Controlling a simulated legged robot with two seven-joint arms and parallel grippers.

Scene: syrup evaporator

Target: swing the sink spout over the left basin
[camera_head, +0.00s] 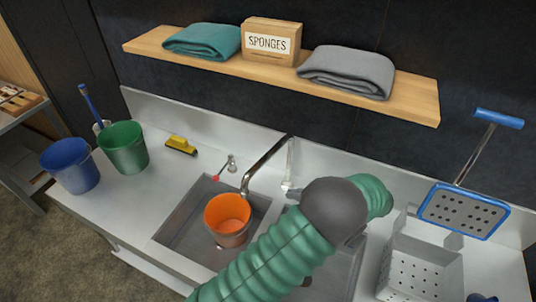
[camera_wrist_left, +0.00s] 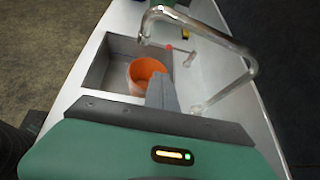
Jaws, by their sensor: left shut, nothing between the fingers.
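The metal sink spout (camera_head: 265,165) rises from behind the sink and reaches left, with its outlet over the left basin (camera_head: 180,238). In the left wrist view the spout (camera_wrist_left: 240,45) arches leftward above the basin. An orange bucket (camera_head: 228,215) stands in the left basin below the outlet. My left arm's green sleeve and dark joint cover much of the right basin and most of my left gripper in the head view. In the left wrist view my left gripper (camera_wrist_left: 160,90) is shut and empty, near the spout's lower part; contact cannot be told. My right gripper is not in view.
A small red-tipped lever (camera_head: 216,177) is behind the left basin. A perforated metal basket (camera_head: 425,268) and blue-framed skimmer (camera_head: 464,211) are right. A shelf (camera_head: 400,100) hangs above.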

